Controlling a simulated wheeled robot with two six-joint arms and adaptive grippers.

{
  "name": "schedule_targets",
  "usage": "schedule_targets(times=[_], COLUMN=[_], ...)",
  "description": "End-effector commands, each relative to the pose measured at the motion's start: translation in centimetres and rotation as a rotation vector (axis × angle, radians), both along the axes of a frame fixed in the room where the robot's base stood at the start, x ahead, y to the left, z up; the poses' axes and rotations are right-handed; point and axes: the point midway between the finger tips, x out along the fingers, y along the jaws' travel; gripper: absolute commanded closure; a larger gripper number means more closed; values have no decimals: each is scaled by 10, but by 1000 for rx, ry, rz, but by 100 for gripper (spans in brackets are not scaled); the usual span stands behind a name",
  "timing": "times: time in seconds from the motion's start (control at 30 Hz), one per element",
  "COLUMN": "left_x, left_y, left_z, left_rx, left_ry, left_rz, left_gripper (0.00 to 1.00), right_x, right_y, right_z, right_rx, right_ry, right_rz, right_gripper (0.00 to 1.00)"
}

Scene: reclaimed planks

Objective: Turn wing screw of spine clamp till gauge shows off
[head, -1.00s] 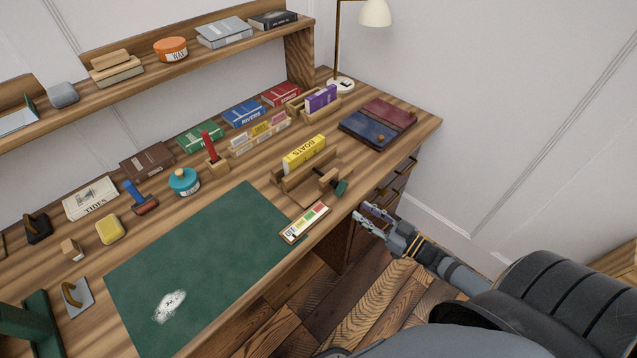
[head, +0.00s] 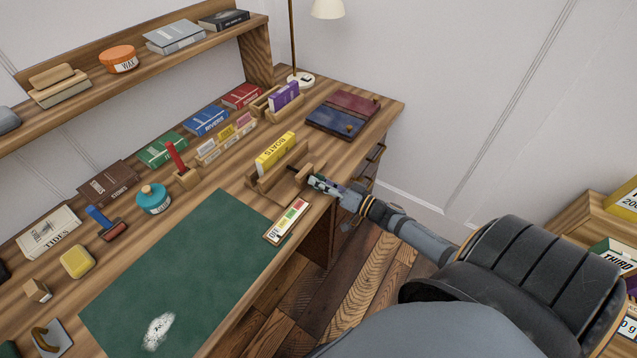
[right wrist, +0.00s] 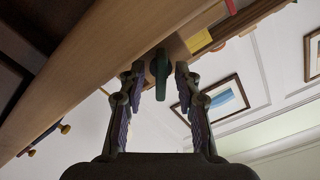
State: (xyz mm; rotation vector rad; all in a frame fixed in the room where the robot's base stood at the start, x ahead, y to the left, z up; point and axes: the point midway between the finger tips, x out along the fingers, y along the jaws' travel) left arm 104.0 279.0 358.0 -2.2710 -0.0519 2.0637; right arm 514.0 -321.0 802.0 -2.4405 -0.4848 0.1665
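The wooden spine clamp (head: 266,184) stands near the desk's right front edge with a yellow book marked BOATS (head: 275,154) in it. My right gripper (head: 319,182) is at the clamp's front end and mostly hides the screw in the head view. In the right wrist view, the green wing screw (right wrist: 161,78) stands between the two spread fingertips, with a visible gap on each side. The gauge (head: 287,221), a pale strip with green, yellow and red fields, lies in front of the clamp; its reading is too small to tell. My left gripper is out of view.
A green mat (head: 185,270) covers the desk's front. A teal jar (head: 153,199), a wooden block with a red handle (head: 187,178) and a small card rack (head: 225,145) stand behind and left of the clamp.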

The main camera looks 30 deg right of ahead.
Motion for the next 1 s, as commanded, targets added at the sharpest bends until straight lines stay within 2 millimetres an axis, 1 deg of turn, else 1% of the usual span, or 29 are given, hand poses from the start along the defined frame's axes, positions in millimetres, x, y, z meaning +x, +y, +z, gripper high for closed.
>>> schedule_targets(times=[0.1, 0.37, 0.47, 0.6, 0.63, 0.87, 1.0], left_x=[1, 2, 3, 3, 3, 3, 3], left_y=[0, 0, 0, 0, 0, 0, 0], left_z=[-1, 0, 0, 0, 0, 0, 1], left_rx=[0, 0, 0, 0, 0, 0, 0], left_ry=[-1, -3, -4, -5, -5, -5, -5], left_rz=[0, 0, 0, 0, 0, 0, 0], left_gripper=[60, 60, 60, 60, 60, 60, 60], right_x=[8, 9, 9, 9, 9, 9, 9], right_y=[3, 4, 4, 4, 4, 4, 4], right_z=[0, 0, 0, 0, 0, 1, 1], right_rx=[0, -1, -1, -1, -1, -10, -47], right_ry=[-1, 0, 0, 0, 0, -3, -19], right_rz=[-1, 1, 1, 1, 1, 1, 1], right_gripper=[67, 67, 79, 98, 100, 100, 100])
